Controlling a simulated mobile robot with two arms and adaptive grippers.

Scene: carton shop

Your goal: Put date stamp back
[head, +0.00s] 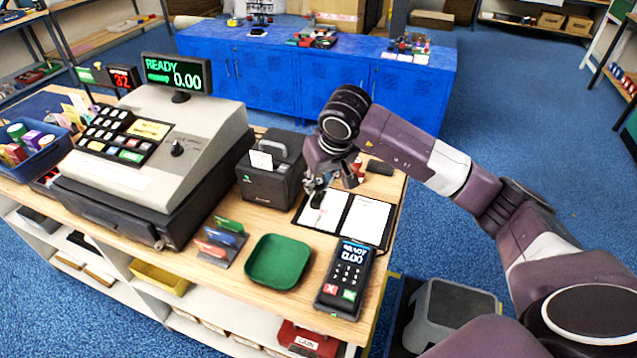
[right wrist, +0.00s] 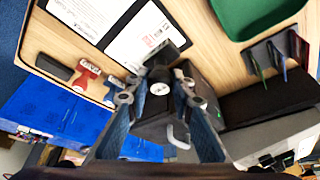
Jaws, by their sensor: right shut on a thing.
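My right gripper (head: 334,180) hangs over the open book (head: 357,219) on the counter in the head view. It is shut on a small dark thing, likely the date stamp (head: 317,197), held over the left page. In the right wrist view the dark stamp (right wrist: 161,72) with a pale round end sits between the fingertips (right wrist: 157,91). Whether it touches the page is unclear. Printed marks show on that page. My left gripper is not in view.
A black receipt printer (head: 268,181) stands close left of the gripper. A green tray (head: 278,262), a card terminal (head: 346,277) and a card rack (head: 221,243) are nearer the front. The cash register (head: 160,140) fills the left. Blue cabinets (head: 300,80) stand behind.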

